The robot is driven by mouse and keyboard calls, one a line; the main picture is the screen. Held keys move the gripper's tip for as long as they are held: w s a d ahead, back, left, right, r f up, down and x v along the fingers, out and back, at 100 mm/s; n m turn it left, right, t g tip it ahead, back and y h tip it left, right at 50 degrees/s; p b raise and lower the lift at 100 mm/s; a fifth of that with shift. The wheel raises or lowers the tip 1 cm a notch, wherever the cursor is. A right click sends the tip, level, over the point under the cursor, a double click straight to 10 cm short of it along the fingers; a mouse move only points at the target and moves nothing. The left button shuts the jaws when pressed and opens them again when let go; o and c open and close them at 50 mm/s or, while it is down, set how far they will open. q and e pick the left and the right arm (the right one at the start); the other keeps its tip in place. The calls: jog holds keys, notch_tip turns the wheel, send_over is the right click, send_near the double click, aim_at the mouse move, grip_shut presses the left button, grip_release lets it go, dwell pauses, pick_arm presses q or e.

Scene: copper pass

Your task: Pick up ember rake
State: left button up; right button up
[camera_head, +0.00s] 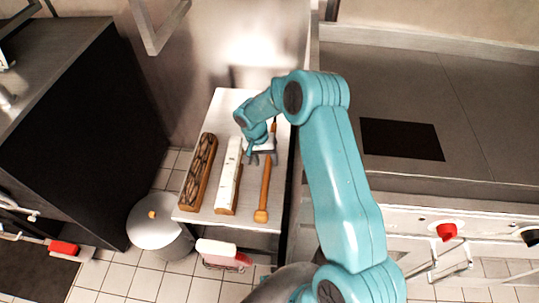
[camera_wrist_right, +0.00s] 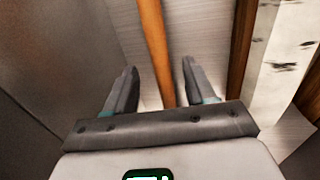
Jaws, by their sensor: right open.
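The ember rake, which I take to be the slim wooden-handled tool (camera_head: 263,190), lies lengthwise on the right part of a small pale table (camera_head: 190,215). Its thicker wooden end points toward the near edge; its middle is hidden under my right gripper (camera_head: 262,158). In the right wrist view the wooden handle (camera_wrist_right: 153,40) runs between the two fingers of my right gripper (camera_wrist_right: 160,65), which is open, with a gap on both sides. I cannot tell how far the fingers are above the table. My left gripper is not in view.
A white, dark-flecked block on wood (camera_head: 228,180) lies left of the rake, with a dark patterned wooden piece (camera_head: 198,172) beyond it. A lidded pot (camera_head: 153,222) stands on the floor. A counter (camera_head: 430,90) with a red knob (camera_head: 446,231) is at the right.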

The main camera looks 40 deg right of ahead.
aim_at(267, 164)
jog(key=f, duration=0.2)
jog(key=shift+s+d+f, duration=0.15)
jog(key=shift+d+f, duration=0.1)
jog(key=shift+f, duration=0.35)
grip_shut()
